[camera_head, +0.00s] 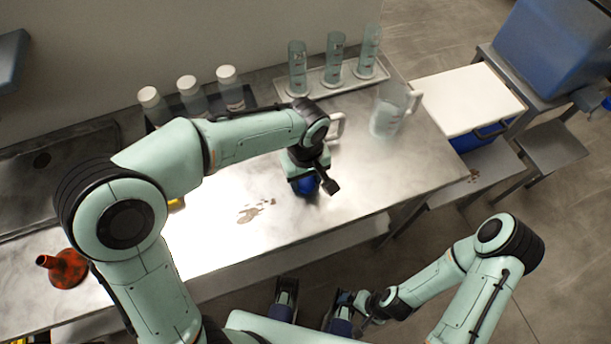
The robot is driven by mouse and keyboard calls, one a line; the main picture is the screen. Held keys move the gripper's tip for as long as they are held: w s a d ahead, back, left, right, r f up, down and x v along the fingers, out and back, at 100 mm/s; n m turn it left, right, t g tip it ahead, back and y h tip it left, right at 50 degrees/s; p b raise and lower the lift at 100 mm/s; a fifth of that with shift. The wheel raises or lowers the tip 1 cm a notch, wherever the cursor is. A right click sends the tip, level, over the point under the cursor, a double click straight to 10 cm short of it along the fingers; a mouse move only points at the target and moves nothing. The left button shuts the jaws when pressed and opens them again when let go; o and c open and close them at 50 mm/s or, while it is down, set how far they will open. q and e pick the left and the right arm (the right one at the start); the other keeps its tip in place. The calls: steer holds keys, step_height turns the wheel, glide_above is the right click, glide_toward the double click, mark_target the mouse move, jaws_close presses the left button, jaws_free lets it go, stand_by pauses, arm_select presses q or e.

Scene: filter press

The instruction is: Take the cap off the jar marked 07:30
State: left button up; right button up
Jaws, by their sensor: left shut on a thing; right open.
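Three clear jars with white caps stand in a row at the back of the steel table: a left jar (150,98), a middle jar (188,87) and a right jar (229,80). Their labels are too small to read, so I cannot tell which is marked 07:30. My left gripper (305,186) points down low over the middle of the table, to the right of and in front of these jars. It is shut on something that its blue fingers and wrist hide. My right gripper (318,302) is open and empty, off the front of the table.
A rack (334,84) holds three glass cylinders at the back. A clear jug (388,115) stands right of my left gripper; another white handle (337,127) shows behind my wrist.

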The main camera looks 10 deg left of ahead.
mark_target(306, 181)
arm_select(q)
steer(key=shift+f, duration=0.1)
steer(key=o, duration=0.7)
steer(key=shift+f, duration=0.1)
steer(key=o, duration=0.5)
steer(key=shift+c, duration=0.2)
step_height(306, 181, up, 12)
steer(key=p, duration=0.2)
steer(key=shift+r, duration=0.25)
